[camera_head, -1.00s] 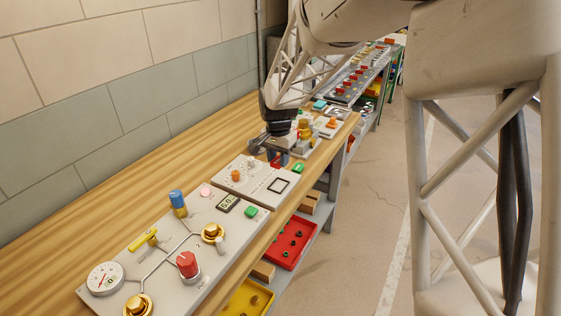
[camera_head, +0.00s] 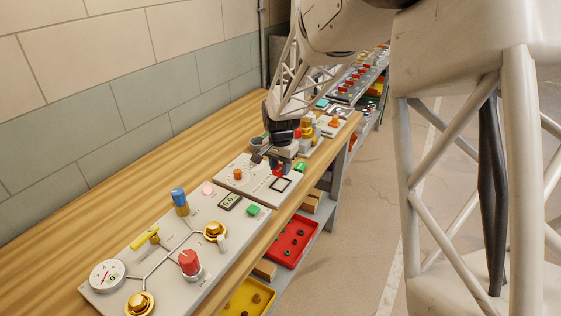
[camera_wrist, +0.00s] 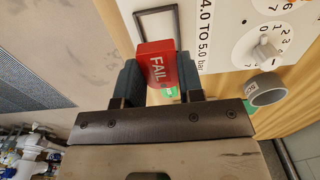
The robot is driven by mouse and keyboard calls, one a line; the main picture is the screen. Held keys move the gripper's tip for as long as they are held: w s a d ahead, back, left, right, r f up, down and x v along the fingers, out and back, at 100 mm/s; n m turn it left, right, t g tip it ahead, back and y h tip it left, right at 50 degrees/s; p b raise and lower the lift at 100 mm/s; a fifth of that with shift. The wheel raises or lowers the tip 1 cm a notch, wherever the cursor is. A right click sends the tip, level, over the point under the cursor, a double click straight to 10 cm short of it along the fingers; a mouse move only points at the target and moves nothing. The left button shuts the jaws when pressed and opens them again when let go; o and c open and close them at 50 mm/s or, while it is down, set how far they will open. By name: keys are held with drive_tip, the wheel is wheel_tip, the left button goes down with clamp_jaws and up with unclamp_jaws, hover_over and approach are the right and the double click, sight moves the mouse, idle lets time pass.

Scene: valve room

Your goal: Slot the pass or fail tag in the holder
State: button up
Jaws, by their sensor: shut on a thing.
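My gripper (camera_wrist: 158,82) is shut on a red tag (camera_wrist: 156,62) marked FAIL, with one dark finger on each side of it. In the head view my gripper (camera_head: 276,166) hangs over the far pale panel, and only a little red of the tag shows between the fingers. The holder looks to be the black square frame (camera_head: 280,185) on that panel. In the wrist view the frame (camera_wrist: 176,30) lies just beyond the tag, with its near part hidden by the tag. I cannot tell whether they touch. A green tag (camera_head: 300,166) lies beside the panel's right edge.
The same panel carries a dial (camera_wrist: 264,52) and the print "4.0 TO 5.0 bar". A grey ring-shaped part (camera_wrist: 265,90) is near the dial. A nearer panel (camera_head: 218,254) has knobs and a gauge. A red bin (camera_head: 290,241) stands on the shelf below.

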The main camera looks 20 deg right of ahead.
sight(281, 185)
drive_tip(key=shift+f, duration=1.35)
drive_tip(key=shift+f, duration=1.25)
idle(2.9)
drive_tip(key=o, duration=1)
drive_tip(key=shift+r, duration=4.1)
